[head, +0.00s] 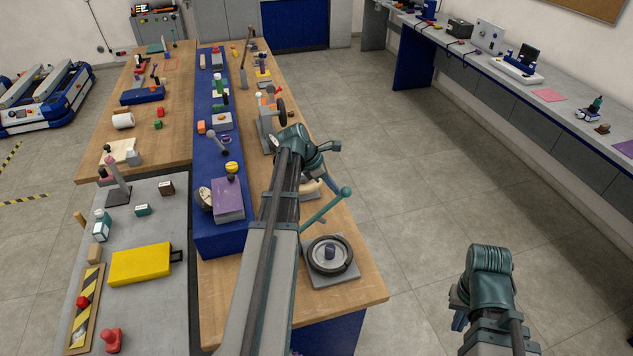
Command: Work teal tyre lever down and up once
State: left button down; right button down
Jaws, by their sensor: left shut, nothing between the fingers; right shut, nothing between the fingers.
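The teal tyre lever (325,210) is a slanted rod with a ball at its upper right end. It rises beside a grey plate with a dark round ring (330,254) at the near right end of the wooden bench. My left arm hides its lower left end. My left gripper (329,147) is shut and empty, beyond the lever's ball and apart from it; its fingers are small and partly hidden by the wrist. My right gripper (459,318) is shut and empty over the floor, right of the bench, mostly hidden behind its own wrist.
A purple block (228,199) and a yellow knob (231,167) stand on the blue raised strip left of my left arm. A grey device with a dark handwheel (268,125) stands beyond my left gripper. The floor right of the bench is clear.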

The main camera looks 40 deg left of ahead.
pick_arm(q)
jog(key=w+d+f+g+y+b, duration=0.1)
jog(key=w+d+f+b, duration=0.2)
jog(key=f+b, duration=0.3)
jog(key=w+d+f+g+y+b, duration=0.1)
jog(key=w+d+f+b, duration=0.2)
jog(key=f, duration=0.5)
jog(key=w+b, duration=0.1)
jog(key=b, duration=0.1)
jog(key=shift+f+g+b, duration=0.25)
jog(key=shift+g+b, duration=0.15)
jog(key=shift+s, duration=0.1)
jog(key=w+d+p+v, duration=0.1)
jog(key=w+p+v, duration=0.1)
jog(key=p+v, duration=1.1)
jog(key=shift+w+d+r, duration=0.15)
jog(key=shift+d+r, duration=0.05)
jog(key=shift+r, duration=0.1)
